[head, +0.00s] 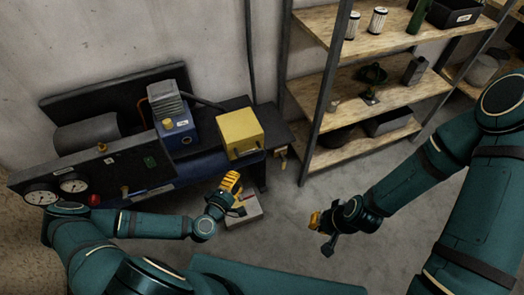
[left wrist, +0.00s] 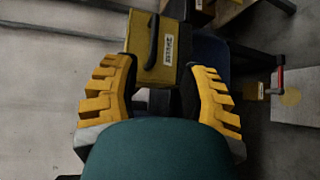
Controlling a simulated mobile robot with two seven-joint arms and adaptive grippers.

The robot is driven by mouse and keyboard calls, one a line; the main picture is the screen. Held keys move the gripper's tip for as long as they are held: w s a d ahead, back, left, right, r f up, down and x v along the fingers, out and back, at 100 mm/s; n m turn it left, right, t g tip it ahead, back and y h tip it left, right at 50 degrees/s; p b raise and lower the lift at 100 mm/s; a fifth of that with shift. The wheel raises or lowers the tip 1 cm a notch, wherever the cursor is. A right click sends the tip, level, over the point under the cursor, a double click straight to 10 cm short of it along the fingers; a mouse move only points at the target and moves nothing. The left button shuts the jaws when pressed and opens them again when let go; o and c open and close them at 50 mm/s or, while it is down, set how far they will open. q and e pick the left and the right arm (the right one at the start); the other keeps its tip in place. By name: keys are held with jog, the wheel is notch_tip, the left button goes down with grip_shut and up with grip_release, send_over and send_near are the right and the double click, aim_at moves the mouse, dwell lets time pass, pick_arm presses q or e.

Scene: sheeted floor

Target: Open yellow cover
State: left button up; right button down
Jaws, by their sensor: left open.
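The yellow cover (head: 240,130) is a box-like yellow piece with a white label, sitting on the right part of the dark bench. In the left wrist view, the yellow cover (left wrist: 140,38) has a dark handle on its labelled face and lies beyond my fingers. My left gripper (head: 234,180) is below and in front of the cover, apart from it. Its two yellow fingers (left wrist: 160,68) are spread with nothing between them. My right gripper (head: 319,221) hangs over the floor to the right, away from the cover; its jaw opening is not clear.
A blue machine (head: 176,128) stands left of the cover, with a gauge panel (head: 85,180) at the bench's front left. A grey box (head: 244,212) with a red handle is beneath my left gripper. A wooden shelf rack (head: 385,95) stands right.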

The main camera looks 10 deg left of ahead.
aim_at(250, 153)
pick_arm(q)
jog(key=shift+n, duration=0.3)
jog(key=x, duration=0.4)
jog(key=b+x, duration=0.1)
jog(key=x, duration=0.4)
jog(key=a+x, duration=0.1)
jog(key=x, duration=0.4)
jog(key=shift+w+a+r, duration=0.15)
jog(key=shift+w+r, duration=0.05)
jog(key=shift+r, duration=0.15)
grip_shut()
